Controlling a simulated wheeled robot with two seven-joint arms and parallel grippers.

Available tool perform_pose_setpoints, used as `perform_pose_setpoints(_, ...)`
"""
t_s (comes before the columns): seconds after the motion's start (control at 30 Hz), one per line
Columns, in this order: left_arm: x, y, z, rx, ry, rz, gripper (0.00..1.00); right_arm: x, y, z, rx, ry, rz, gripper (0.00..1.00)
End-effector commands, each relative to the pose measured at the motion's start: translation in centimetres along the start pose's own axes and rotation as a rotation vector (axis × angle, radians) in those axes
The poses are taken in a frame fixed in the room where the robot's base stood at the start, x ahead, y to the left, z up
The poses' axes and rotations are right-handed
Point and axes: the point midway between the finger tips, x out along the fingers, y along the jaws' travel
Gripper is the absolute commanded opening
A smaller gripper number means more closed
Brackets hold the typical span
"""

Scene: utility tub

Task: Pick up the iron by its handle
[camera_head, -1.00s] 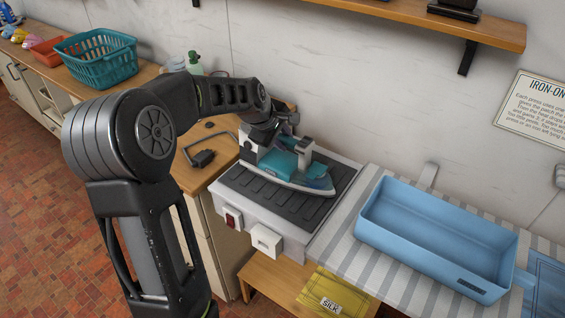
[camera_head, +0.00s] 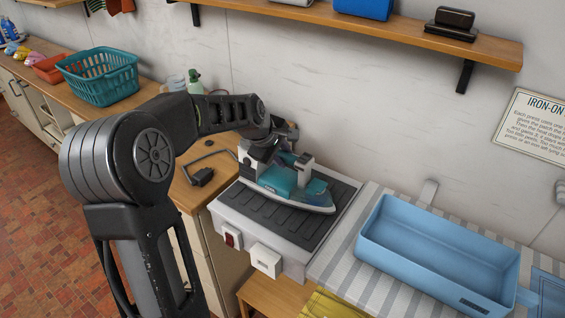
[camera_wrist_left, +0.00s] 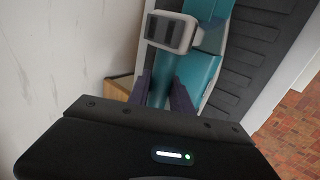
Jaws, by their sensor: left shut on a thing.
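The teal iron (camera_head: 287,186) with a pale soleplate is over the dark ribbed pad of the white station (camera_head: 240,207). Whether its soleplate touches the pad is hard to tell. My left gripper (camera_head: 285,158) is at the iron's handle, its fingertips partly hidden in the head view. In the left wrist view the two dark fingers of my left gripper (camera_wrist_left: 162,92) sit on either side of the iron's teal handle (camera_wrist_left: 161,88), closed on it. A grey block-like part (camera_wrist_left: 170,32) of the iron shows beyond them. My right gripper is not in view.
A blue tub (camera_head: 437,248) stands on a striped board (camera_head: 345,250) to the right. A teal basket (camera_head: 98,77) stands on the wooden counter at the back left. A wooden shelf (camera_head: 400,38) runs along the wall above. A black bracket-like object (camera_head: 202,176) lies left of the station.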

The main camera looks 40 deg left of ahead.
Motion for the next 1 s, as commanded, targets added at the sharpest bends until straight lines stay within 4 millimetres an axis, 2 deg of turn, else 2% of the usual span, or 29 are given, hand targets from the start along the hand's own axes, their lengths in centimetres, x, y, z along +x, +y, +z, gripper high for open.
perform_pose_setpoints(0.5, -6.8, 4.8, 0.0, 0.001, 0.002, 0.011, 0.0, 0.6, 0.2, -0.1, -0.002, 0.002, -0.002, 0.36)
perform_pose_setpoints(0.7, -7.9, 5.4, 0.0, 0.001, 0.002, 0.009, 0.0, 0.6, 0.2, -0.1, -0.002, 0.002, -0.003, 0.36)
perform_pose_setpoints(1.0, -7.9, 5.4, 0.0, 0.001, 0.002, 0.009, 0.0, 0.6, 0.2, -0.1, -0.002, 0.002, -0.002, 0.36)
